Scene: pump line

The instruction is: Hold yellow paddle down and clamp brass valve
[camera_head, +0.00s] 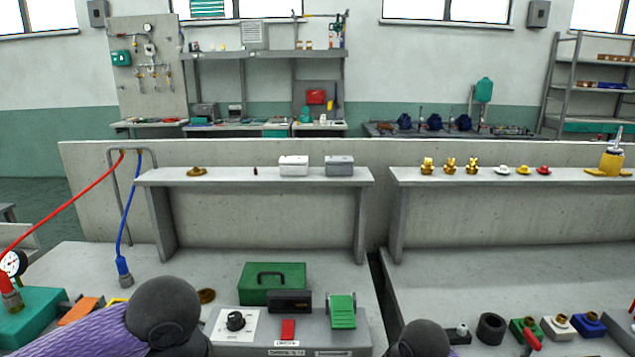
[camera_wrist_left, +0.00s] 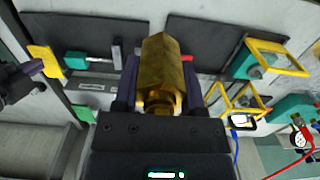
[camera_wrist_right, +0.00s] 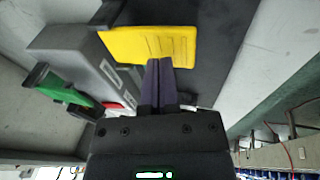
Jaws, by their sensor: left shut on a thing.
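My left gripper (camera_wrist_left: 155,90) is shut on the brass valve (camera_wrist_left: 160,70), a faceted golden body between its fingers. It is held in front of dark plates; any contact with them is unclear. A yellow paddle (camera_wrist_left: 42,60) shows at the left of the left wrist view, and a teal block (camera_wrist_left: 75,60) is beside it. My right gripper (camera_wrist_right: 160,75) is shut and empty, its fingertips at the lower edge of the yellow paddle (camera_wrist_right: 145,45); I cannot tell whether they press on it. Both grippers are out of the head view.
A yellow frame (camera_wrist_left: 275,58) and teal block (camera_wrist_left: 245,65) are at the right of the left wrist view. A grey control box (camera_head: 250,335) has a green rocker (camera_head: 341,312). A green case (camera_head: 272,283) stands behind it. Several brass fittings (camera_head: 450,166) stand on the right shelf.

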